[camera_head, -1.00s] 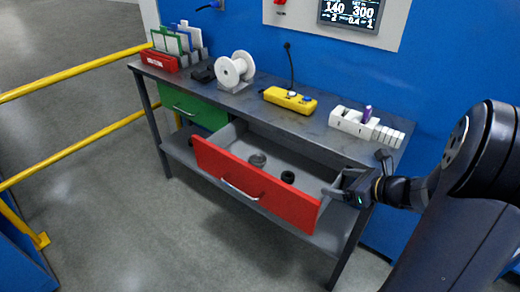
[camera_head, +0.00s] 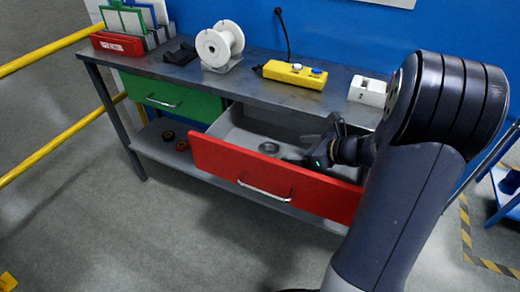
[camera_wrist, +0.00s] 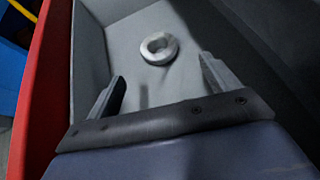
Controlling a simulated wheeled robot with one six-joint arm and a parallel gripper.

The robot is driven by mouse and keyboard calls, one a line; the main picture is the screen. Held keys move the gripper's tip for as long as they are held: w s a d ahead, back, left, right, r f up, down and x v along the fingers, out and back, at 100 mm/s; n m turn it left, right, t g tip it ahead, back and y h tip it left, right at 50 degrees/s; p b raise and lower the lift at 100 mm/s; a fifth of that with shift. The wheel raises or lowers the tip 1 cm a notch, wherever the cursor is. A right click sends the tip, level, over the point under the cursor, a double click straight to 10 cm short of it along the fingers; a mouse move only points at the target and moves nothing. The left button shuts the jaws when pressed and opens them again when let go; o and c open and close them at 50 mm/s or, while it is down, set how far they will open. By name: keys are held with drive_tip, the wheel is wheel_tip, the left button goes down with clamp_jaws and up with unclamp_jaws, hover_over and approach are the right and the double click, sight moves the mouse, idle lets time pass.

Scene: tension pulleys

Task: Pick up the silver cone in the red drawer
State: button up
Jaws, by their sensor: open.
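The red drawer (camera_head: 270,182) stands pulled out under the grey workbench, with a grey inside. The silver cone (camera_head: 268,147) sits on the drawer floor, just left of my gripper (camera_head: 308,145) in the head view. In the wrist view the silver cone (camera_wrist: 158,47) shows from above as a round ring with a hole in its middle. It lies beyond the fingertips of my gripper (camera_wrist: 162,70), roughly in line with the gap between them. My gripper is open and empty, over the drawer.
A green drawer (camera_head: 172,97) is closed at the left. On the bench top stand a white spool (camera_head: 220,45), a yellow box (camera_head: 294,73) and a white block (camera_head: 367,91). The drawer's walls surround the cone. Yellow rails (camera_head: 55,45) run at the left.

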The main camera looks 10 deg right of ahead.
sight(265, 149)
drive_tip(key=b+x, duration=0.1)
drive_tip(key=x, duration=0.9)
drive_tip(key=shift+a+b, duration=0.15)
drive_tip(key=shift+b, duration=0.2)
drive_tip(key=shift+s, duration=0.1)
drive_tip(key=shift+c, duration=0.4)
drive_tip(key=c, duration=1.1)
